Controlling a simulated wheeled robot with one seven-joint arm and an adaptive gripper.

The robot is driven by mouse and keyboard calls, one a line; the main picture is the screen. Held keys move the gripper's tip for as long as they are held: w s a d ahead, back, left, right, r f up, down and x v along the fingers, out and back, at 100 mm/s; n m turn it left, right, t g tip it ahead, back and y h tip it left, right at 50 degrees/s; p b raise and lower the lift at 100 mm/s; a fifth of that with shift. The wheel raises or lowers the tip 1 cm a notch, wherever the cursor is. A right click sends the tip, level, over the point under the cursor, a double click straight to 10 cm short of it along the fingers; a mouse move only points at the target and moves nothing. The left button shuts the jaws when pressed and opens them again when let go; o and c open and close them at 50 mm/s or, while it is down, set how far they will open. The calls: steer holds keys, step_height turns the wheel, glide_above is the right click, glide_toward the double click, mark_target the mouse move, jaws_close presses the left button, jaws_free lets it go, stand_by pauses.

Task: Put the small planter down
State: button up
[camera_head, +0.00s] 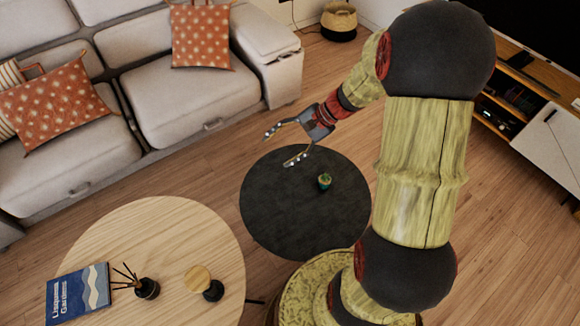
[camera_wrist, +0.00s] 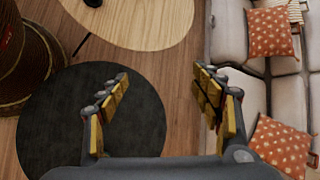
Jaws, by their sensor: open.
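The small planter (camera_head: 325,181), a dark pot with a bit of green on top, stands upright on the round black table (camera_head: 285,215), right of the tabletop's middle. My gripper (camera_head: 281,147) is open and empty. In the head view it appears near the table's far edge, up and left of the planter and apart from it. In the wrist view my gripper (camera_wrist: 160,78) has wide-spread fingers with nothing between them. The black table (camera_wrist: 60,125) shows at the left there; the planter is not visible in that view.
A round wooden table (camera_head: 170,235) at lower left holds a blue book (camera_head: 78,293), a reed diffuser (camera_head: 146,288) and a dark jar with a wooden lid (camera_head: 212,289). A grey sofa (camera_head: 190,95) stands behind. Much of the black tabletop is bare.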

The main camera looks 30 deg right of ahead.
steer(key=s+a+r+n+t+h, duration=0.1)
steer(key=s+a+r+n+h, duration=0.3)
steer(key=s+r, duration=0.5)
steer(key=s+a+r+n+h, duration=0.3)
steer(key=s+r+n+h, duration=0.1)
steer(key=s+r+n, duration=0.5)
steer(key=shift+s+a+r+t, duration=0.2)
steer(key=shift+s+a+t, duration=0.1)
steer(key=shift+a+t, duration=0.1)
